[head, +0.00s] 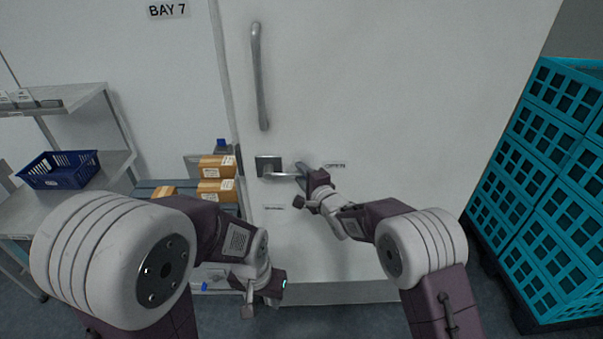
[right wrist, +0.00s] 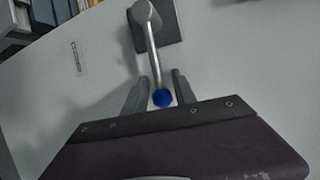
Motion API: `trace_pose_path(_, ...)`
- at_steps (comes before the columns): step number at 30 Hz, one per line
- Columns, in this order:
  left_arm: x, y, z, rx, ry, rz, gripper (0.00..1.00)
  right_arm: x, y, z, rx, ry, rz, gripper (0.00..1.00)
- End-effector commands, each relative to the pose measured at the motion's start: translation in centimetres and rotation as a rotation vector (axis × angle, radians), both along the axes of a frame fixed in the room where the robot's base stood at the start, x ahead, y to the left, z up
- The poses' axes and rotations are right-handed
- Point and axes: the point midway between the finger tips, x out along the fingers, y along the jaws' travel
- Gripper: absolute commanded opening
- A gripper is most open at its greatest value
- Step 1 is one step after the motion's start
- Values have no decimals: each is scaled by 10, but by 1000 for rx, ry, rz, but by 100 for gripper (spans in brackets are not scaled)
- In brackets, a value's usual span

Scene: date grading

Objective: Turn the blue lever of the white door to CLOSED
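The lever (head: 284,175) sticks out to the right from a grey plate (head: 269,164) on the white door (head: 400,90), roughly level. In the right wrist view the lever's metal bar (right wrist: 153,55) ends in a blue ball tip (right wrist: 162,98). My right gripper (head: 303,175) is at the lever's free end. Its fingers stand one on each side of the bar, with gaps showing (right wrist: 159,90). A label (head: 274,207) is below the plate; in the wrist view it seems to read CLOSED (right wrist: 77,58). Another label (head: 335,166) is to the right. My left gripper (head: 261,304) is low, apart from the door, open and empty.
A vertical door handle (head: 260,75) is above the lever. Brown boxes (head: 216,190) stand on a shelf left of the door. A blue basket (head: 62,170) sits on a rack at far left. Stacked teal crates (head: 540,200) stand at the right.

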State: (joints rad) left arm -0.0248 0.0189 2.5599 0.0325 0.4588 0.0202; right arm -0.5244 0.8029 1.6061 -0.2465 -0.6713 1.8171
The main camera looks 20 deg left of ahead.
Motion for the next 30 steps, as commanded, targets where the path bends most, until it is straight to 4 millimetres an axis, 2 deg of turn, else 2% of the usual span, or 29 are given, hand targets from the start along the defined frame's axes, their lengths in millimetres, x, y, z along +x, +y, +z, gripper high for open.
trace_pose_path(8, 0, 0, 0, 0, 0, 0, 36, 2, 2, -1, 0, 0, 0, 32)
trace_pose_path(12, 0, 0, 0, 0, 0, 0, 36, 2, 2, -1, 0, 0, 0, 0)
trace_pose_path(30, 0, 0, 0, 0, 0, 0, 36, 4, -1, -1, 1, 2, -6, 0)
